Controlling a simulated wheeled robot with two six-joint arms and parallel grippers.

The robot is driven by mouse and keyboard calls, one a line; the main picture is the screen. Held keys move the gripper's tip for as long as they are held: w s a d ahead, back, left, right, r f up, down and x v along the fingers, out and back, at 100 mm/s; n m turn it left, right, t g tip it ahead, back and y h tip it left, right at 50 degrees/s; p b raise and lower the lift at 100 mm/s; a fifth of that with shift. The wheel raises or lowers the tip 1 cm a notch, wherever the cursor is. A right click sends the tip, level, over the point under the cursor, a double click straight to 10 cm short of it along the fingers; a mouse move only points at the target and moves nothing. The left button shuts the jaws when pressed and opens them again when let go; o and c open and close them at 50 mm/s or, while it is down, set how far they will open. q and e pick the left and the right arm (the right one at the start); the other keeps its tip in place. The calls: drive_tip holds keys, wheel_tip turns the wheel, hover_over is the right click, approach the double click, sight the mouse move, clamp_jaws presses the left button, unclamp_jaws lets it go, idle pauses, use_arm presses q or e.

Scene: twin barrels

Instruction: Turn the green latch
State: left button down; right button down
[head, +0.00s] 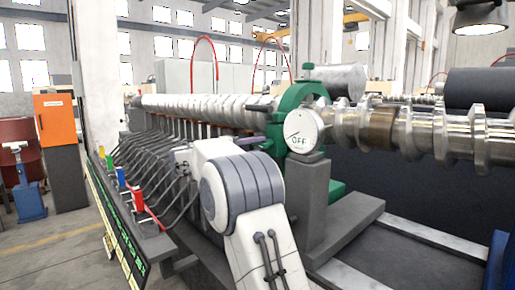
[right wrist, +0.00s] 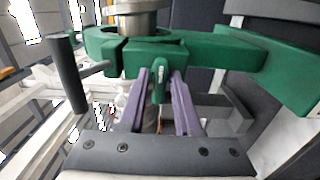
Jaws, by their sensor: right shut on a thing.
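A green clamp (head: 290,100) stands around the long shaft, above a round white dial marked OFF (head: 304,132). In the right wrist view the clamp (right wrist: 240,52) fills the top, with a small green latch (right wrist: 159,80) hanging at its front. My right gripper (right wrist: 161,88) has its two purple fingers on either side of the latch and is shut on it. In the head view my right gripper (head: 252,141) reaches the clamp's left side; the latch is hidden or too small to make out there. My left gripper is not in view.
The long metal shaft (head: 400,128) runs through the clamp. A dark handle (right wrist: 70,72) stands left of the latch in the right wrist view. Colored levers (head: 130,195) line a console at the left. An orange cabinet (head: 58,117) stands far left beside open floor.

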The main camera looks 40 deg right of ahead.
drive_tip(key=c, duration=0.8)
unclamp_jaws()
drive_tip(key=a, duration=1)
drive_tip(key=shift+s+a, duration=0.3)
drive_tip(key=shift+s, duration=0.1)
